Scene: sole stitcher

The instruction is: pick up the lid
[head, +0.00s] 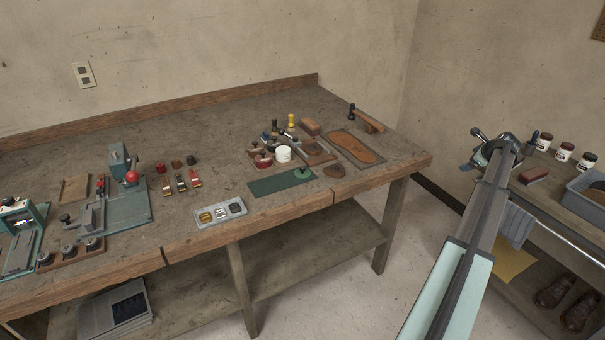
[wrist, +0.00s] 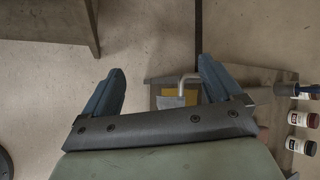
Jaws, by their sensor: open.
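No separate lid can be told for sure at this size. A white pot (head: 283,154) stands among the small tools on the main bench, and a small dark green round piece (head: 301,173) lies on the green mat (head: 274,184) in front of it; I cannot tell if either is or bears the lid. My gripper (head: 492,150) is at the right, by the side bench and well away from these. In the wrist view its two blue fingers (wrist: 160,70) are spread apart with nothing held between them.
A hammer (head: 367,121) and a sole pattern (head: 352,148) lie at the main bench's right end. Open floor (head: 410,230) separates the benches.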

